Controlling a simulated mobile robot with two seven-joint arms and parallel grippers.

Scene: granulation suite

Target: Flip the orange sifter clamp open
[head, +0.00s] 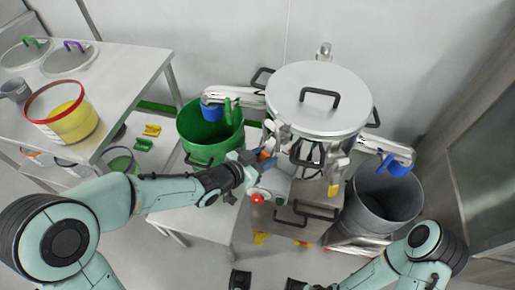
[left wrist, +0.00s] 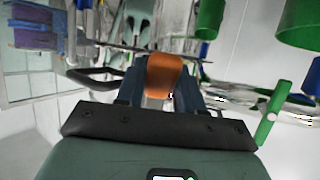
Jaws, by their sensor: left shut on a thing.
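The orange sifter clamp (head: 265,154) is on the left side of the sifter (head: 318,98), a round steel vessel with a flat lid. My left gripper (head: 252,161) is at the clamp. In the left wrist view the orange clamp handle (left wrist: 164,72) lies between the two dark fingers of my left gripper (left wrist: 160,88), which are shut on it. The fingers hide part of the clamp, so whether it is open cannot be told. My right arm (head: 420,255) shows at the lower right of the head view; its gripper is not clearly seen.
A green bucket (head: 190,133) stands left of the sifter and a grey bin (head: 374,215) right of it. A control box with a red button (head: 257,199) is just below my left gripper. A steel table (head: 128,62) with a yellow-filled tub (head: 72,122) stands at the left.

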